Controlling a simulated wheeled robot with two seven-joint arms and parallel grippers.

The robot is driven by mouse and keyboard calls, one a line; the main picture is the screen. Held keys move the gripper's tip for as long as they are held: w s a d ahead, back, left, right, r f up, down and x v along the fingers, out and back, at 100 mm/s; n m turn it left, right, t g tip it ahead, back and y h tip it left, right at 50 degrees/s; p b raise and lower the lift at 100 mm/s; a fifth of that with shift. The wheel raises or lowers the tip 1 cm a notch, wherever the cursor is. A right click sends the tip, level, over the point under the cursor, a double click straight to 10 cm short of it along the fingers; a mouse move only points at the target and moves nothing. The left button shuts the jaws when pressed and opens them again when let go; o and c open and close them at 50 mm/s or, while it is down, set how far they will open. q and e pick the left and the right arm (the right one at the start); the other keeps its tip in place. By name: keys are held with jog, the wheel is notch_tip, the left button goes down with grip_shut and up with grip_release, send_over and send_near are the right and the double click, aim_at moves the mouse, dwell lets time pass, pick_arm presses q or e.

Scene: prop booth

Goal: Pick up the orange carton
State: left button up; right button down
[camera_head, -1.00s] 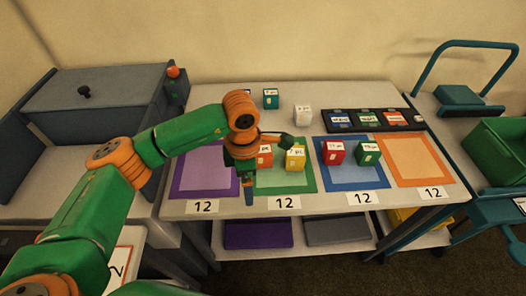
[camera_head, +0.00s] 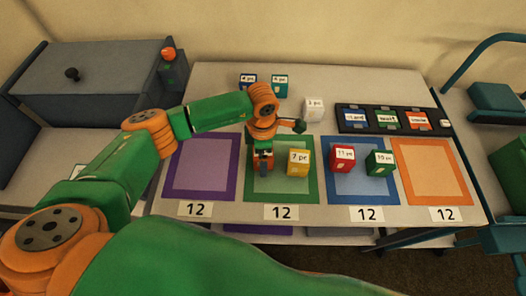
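My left gripper (camera_head: 263,162) points down over the green-bordered mat (camera_head: 278,199), just left of the yellow carton (camera_head: 299,163). The orange carton is hidden or nearly hidden behind this gripper. I cannot tell whether the fingers are around it or touching it, nor how wide they stand. My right gripper is not in view.
A red carton (camera_head: 342,158) and a green carton (camera_head: 379,163) stand on the blue mat (camera_head: 362,195). A white carton (camera_head: 314,109), a teal one (camera_head: 280,86) and a blue one (camera_head: 247,82) stand further back. The purple (camera_head: 183,195) and orange (camera_head: 458,195) mats are clear.

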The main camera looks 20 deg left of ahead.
pick_arm(q)
jog(key=shift+w+f, duration=0.1)
jog(key=shift+f, duration=0.35)
jog(key=shift+w+f, duration=0.15)
jog(key=shift+w, duration=0.1)
jog(key=shift+s, duration=0.15)
jog(key=c, duration=1.5)
